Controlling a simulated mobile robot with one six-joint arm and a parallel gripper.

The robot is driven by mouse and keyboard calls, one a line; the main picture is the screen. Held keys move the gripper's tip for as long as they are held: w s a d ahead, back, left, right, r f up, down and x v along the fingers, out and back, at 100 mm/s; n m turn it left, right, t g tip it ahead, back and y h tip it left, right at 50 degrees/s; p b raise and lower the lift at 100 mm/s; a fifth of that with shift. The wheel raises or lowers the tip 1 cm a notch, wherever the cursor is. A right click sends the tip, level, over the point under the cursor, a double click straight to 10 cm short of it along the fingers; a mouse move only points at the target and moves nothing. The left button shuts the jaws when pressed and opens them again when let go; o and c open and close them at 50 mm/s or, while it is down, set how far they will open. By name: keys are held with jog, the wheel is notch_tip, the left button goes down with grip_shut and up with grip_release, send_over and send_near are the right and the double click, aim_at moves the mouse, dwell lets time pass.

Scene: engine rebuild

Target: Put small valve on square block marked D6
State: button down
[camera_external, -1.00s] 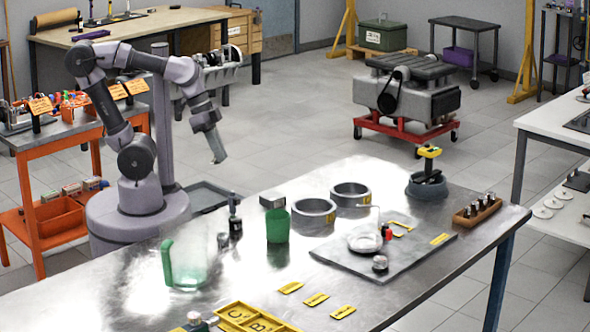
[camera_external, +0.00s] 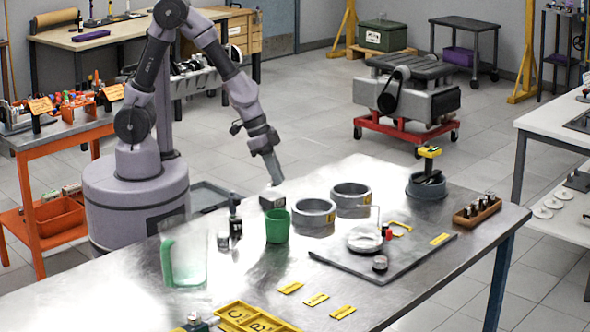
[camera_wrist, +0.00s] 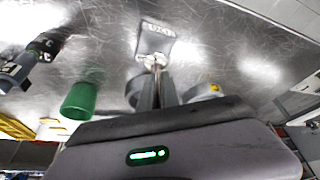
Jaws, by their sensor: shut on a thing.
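My gripper (camera_external: 275,178) hangs over the far edge of the steel table, tilted, just above a small grey square block (camera_external: 272,202). The block also shows in the wrist view (camera_wrist: 155,38), with dark characters on its face that I cannot read for sure. In the wrist view my gripper's fingers (camera_wrist: 155,85) are shut on a small shiny metal piece (camera_wrist: 153,61), seemingly the small valve. It overlaps the block's near edge in that view; I cannot tell whether they touch. In the external view the held piece is too small to make out.
A green cup (camera_external: 277,226) and two metal rings (camera_external: 313,213) (camera_external: 350,195) stand close to the block. A dark bottle-like tool (camera_external: 235,215) and a clear pitcher (camera_external: 185,262) stand to the left. A grey plate (camera_external: 350,268) with a dish lies to the right.

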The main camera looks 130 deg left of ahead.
jog(key=shift+f+b, duration=0.8)
jog(key=shift+f, duration=0.8)
jog(key=c, duration=1.6)
grip_release()
